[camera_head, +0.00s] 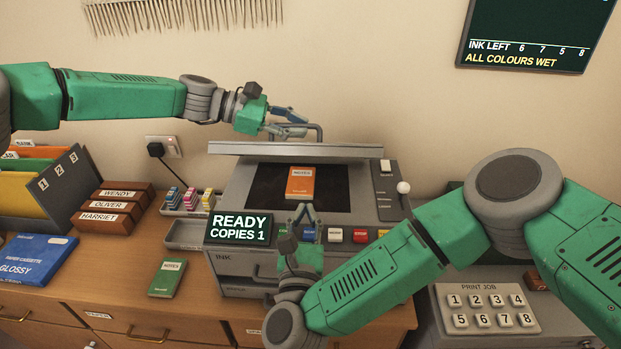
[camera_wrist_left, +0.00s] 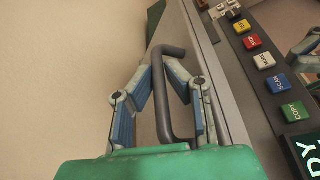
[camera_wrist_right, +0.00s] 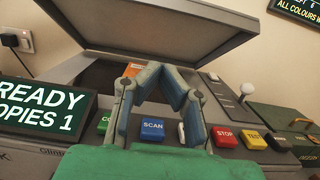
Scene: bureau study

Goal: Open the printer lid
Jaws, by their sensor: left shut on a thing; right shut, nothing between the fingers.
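The grey printer lid (camera_head: 295,150) is raised, seen nearly edge-on in the head view; its underside (camera_wrist_right: 170,35) shows in the right wrist view. The dark scanner bed (camera_head: 265,187) is exposed, with an orange NOTES book (camera_head: 303,184) lying on it. My left gripper (camera_head: 297,122) is shut on the lid's bar handle (camera_wrist_left: 161,100), its fingers on either side of the bar in the left wrist view.
A READY COPIES 1 display (camera_head: 238,228) stands at the printer's front left. A white-knobbed lever (camera_head: 403,188) is on its right. A green NOTES book (camera_head: 167,278) lies on the desk. Ink cartridges (camera_head: 190,198) and labelled brown boxes (camera_head: 112,208) stand to the left.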

